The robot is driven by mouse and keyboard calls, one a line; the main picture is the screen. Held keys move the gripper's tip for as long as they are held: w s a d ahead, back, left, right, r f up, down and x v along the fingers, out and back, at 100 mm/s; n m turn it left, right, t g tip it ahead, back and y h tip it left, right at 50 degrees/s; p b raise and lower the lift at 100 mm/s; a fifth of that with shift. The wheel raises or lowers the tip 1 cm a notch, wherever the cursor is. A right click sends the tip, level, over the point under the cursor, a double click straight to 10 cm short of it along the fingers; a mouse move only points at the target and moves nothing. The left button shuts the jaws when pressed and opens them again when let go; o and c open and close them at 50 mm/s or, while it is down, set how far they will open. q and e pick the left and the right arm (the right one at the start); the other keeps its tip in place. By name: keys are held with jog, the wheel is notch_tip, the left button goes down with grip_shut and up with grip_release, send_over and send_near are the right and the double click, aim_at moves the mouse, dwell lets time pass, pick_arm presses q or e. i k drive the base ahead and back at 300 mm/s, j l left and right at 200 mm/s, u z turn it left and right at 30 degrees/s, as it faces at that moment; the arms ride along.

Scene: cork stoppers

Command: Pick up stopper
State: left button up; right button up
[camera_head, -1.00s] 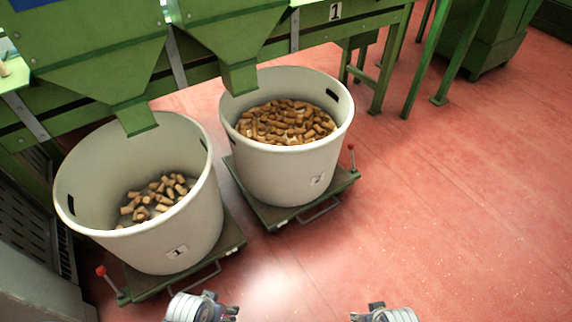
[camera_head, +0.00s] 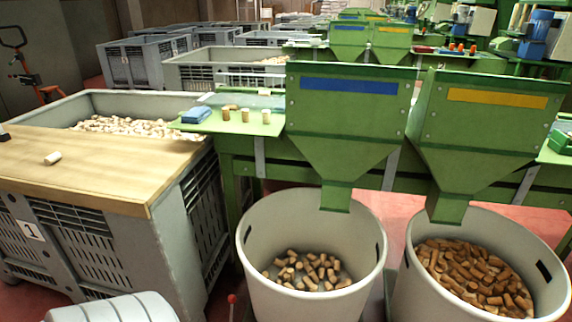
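A single cork stopper (camera_head: 52,158) lies on its side on the wooden board (camera_head: 95,172) at the left. Several stoppers stand on the green side shelf (camera_head: 215,124), including one nearer the middle (camera_head: 245,115) and one at the right (camera_head: 266,116). Loose stoppers (camera_head: 308,270) lie in the left white bin (camera_head: 262,225). Darker stoppers (camera_head: 470,275) fill more of the right white bin (camera_head: 408,290). Pale stoppers (camera_head: 125,126) lie in the large grey crate (camera_head: 190,240) behind the board.
Two green hoppers, one with a blue stripe (camera_head: 348,86) and one with a yellow stripe (camera_head: 497,98), hang over the bins. A blue cloth-like item (camera_head: 196,115) lies on the shelf. More grey crates (camera_head: 215,75) stand behind. A red pallet jack (camera_head: 45,95) is at far left.

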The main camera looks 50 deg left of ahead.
aim_at(55, 156)
jog(key=u, duration=2.85)
